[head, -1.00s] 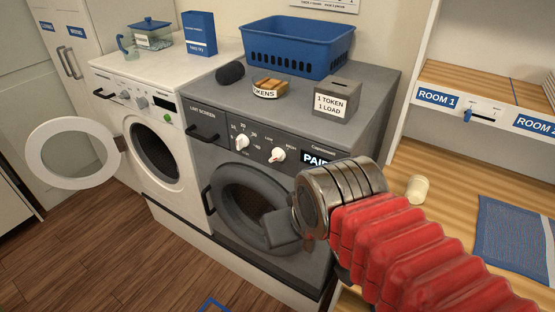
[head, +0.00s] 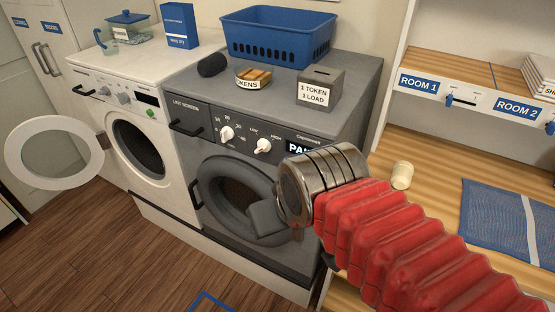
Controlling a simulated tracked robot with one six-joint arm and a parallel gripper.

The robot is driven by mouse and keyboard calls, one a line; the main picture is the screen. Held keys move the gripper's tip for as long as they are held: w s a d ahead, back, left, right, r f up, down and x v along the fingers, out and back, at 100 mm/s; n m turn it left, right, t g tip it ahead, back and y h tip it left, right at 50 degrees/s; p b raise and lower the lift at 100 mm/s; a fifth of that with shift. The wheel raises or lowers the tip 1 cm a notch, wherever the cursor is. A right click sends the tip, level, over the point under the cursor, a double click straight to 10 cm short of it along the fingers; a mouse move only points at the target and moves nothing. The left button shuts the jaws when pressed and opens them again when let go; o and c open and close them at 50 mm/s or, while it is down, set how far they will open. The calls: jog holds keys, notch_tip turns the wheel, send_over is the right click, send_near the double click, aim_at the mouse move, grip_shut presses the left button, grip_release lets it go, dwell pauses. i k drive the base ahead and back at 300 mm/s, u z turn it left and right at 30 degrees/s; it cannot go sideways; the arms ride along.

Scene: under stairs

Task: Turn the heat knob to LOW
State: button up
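The heat knob (head: 262,146) is a white knob on the grey dryer's dark panel, between the small labels LOW on its left and HIGH on its right. Its exact pointing direction is too small to tell for sure. A second white knob (head: 227,133) with a number dial sits to its left. My gripper (head: 262,220) is in front of the dryer door, below and apart from the heat knob. Its fingers are mostly hidden behind the metal wrist, so I cannot tell whether it is open or shut.
The grey dryer (head: 350,82) carries a token box (head: 321,90), a token dish (head: 253,79) and a blue basket (head: 278,38). The white washer (head: 100,62) stands left with its round door (head: 54,152) open. A wooden counter (head: 425,190) with a cup (head: 402,175) is right.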

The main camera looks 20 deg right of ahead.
aim_at(264, 145)
jog(key=u, duration=0.55)
jog(key=k, duration=0.75)
jog(key=u, duration=1)
jog(key=k, duration=0.65)
jog(key=u, duration=0.1)
jog(key=i, duration=1.45)
jog(key=u, duration=0.4)
